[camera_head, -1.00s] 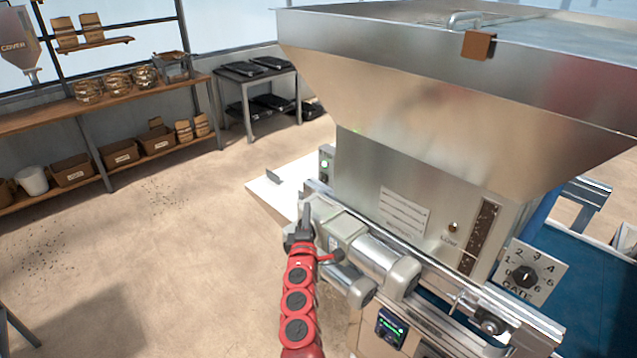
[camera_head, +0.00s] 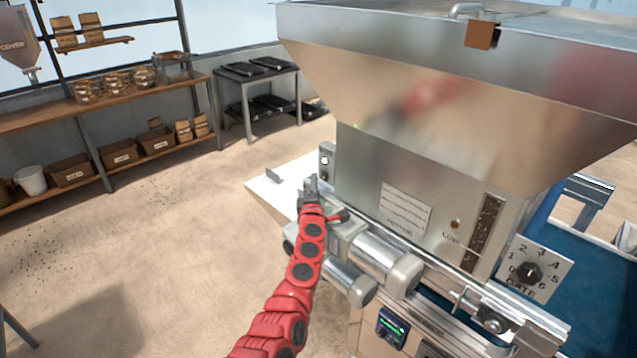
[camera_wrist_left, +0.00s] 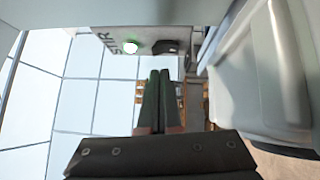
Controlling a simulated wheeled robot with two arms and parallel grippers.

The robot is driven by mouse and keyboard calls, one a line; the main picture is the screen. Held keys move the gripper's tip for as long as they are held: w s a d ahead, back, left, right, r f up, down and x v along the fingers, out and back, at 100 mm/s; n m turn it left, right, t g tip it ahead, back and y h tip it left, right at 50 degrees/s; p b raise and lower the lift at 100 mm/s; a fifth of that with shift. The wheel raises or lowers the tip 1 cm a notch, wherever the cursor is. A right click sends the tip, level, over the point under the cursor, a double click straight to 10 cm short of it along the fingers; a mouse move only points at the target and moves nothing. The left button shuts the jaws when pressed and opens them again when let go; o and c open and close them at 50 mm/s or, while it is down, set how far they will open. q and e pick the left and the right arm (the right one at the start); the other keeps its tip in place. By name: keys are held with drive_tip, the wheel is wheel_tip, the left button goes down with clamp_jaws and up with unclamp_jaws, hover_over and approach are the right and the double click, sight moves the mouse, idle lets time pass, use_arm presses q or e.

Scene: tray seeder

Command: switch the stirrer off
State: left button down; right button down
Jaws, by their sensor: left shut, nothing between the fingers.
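The stirrer control box (camera_head: 326,168) is on the left side of the hopper's lower housing. Its round lamp (camera_head: 325,160) looks pale in the head view. In the left wrist view, part of a dark label (camera_wrist_left: 106,40) stands beside the white lamp (camera_wrist_left: 130,47), with a faint green tint near it. A dark switch (camera_wrist_left: 163,47) sits just right of the lamp. My left gripper (camera_head: 310,181) is shut and empty, just below and left of the box. In the wrist view its fingertips (camera_wrist_left: 160,74) point toward the switch, apparently with a gap.
The large metal hopper (camera_head: 450,100) rises right of my left arm. Motor cylinders (camera_head: 380,256) and a rail lie close to the arm. A gate dial (camera_head: 528,271) and a small green-lit display (camera_head: 392,327) are farther right. Open floor lies left.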

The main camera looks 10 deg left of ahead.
use_arm(q)
drive_tip(key=shift+w+d+r, duration=0.1)
drive_tip(key=shift+w+d, duration=0.4)
drive_tip(key=shift+w, duration=0.2)
